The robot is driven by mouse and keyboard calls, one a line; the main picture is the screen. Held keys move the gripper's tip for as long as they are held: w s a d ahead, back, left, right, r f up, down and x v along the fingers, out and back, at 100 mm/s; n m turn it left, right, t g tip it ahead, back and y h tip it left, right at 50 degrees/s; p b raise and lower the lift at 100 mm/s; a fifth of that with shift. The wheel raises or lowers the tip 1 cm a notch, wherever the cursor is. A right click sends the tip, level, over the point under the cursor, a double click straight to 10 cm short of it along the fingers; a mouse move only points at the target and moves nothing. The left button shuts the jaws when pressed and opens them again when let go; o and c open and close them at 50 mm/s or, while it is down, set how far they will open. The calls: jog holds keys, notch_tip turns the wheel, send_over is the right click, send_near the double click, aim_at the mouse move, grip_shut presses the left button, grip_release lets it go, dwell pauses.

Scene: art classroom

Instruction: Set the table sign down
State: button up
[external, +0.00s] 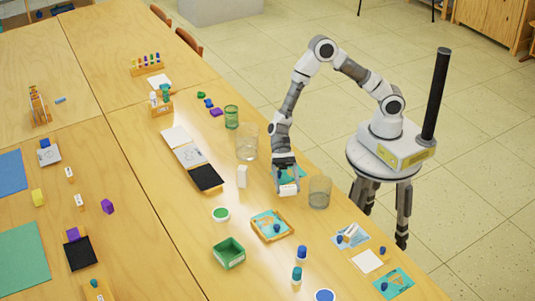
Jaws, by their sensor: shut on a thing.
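My gripper (286,183) points down at the table's right side, between two clear glasses. It is shut on a small white piece (288,190), which I take to be the table sign. The piece is low over the wooden table (180,230); I cannot tell whether it touches the surface. A teal sheet or card (297,173) shows partly behind my gripper. A separate white upright block (242,176) stands to the left of my gripper.
One clear glass (320,191) stands close right of my gripper, another (247,142) behind left. A wooden tray (286,233) with a teal picture and a green box (228,253) are nearer the camera. Bare wood lies between the white block and my gripper.

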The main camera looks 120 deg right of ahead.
jog(key=shift+f, duration=1.15)
jog(key=shift+f+b, duration=0.25)
jog(key=shift+b, duration=0.05)
jog(key=o, duration=1.2)
jog(key=shift+r, duration=0.1)
jog(key=shift+o, duration=0.2)
jog(key=shift+r, duration=0.1)
jog(key=shift+d+r, duration=0.15)
jog(key=shift+d, duration=0.05)
jog(key=p+v, duration=0.2)
jog(key=v, duration=0.9)
jog(key=shift+s+d+r+p, duration=0.1)
jog(key=shift+s+d+p, duration=0.15)
jog(key=shift+p, duration=0.15)
